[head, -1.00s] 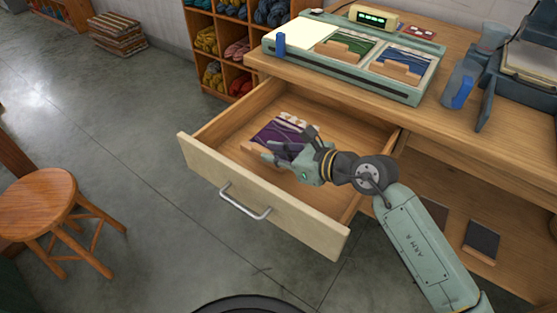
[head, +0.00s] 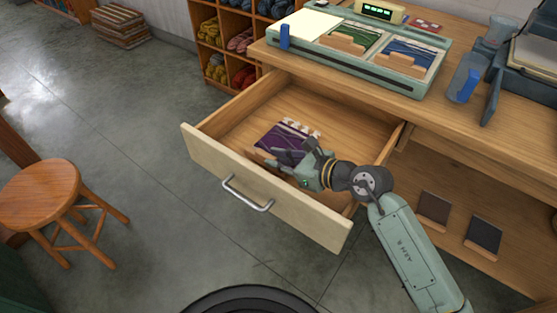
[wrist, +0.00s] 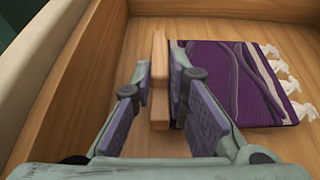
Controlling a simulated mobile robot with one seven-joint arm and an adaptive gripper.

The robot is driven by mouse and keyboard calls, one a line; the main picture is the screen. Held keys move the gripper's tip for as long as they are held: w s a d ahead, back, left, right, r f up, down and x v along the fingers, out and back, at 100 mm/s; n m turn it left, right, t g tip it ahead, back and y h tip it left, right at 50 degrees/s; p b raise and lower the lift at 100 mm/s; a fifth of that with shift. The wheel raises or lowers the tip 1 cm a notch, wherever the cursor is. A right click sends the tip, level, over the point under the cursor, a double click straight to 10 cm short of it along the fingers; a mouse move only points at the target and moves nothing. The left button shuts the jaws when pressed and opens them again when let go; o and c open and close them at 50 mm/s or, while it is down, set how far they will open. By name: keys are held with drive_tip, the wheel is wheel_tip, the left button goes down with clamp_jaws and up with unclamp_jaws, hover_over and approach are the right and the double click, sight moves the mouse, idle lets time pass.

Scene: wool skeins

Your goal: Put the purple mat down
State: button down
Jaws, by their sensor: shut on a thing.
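The purple mat (head: 283,137) has wavy lighter lines, white tassels at its far end and a wooden bar at its near end. It is inside the open drawer (head: 300,221), flat and close to the drawer floor; I cannot tell whether it touches. My gripper (head: 281,161) is shut on the mat's wooden bar. In the wrist view, the fingers of my gripper (wrist: 158,66) stand on both sides of the bar, and the mat (wrist: 238,85) spreads to the right. In the head view my gripper hides part of the bar.
The desk top above holds a green tray (head: 375,78) with a green mat (head: 352,36) and a blue mat (head: 410,52). Two dark mats lie on the shelf at right. A stool (head: 40,195) stands left. Bare drawer floor lies around the mat.

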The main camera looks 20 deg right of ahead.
drive_tip(key=shift+f+b, duration=0.4)
drive_tip(key=shift+b, duration=0.2)
drive_tip(key=shift+r, duration=0.1)
drive_tip(key=c, duration=1.6)
unclamp_jaws()
drive_tip(key=shift+o, duration=0.2)
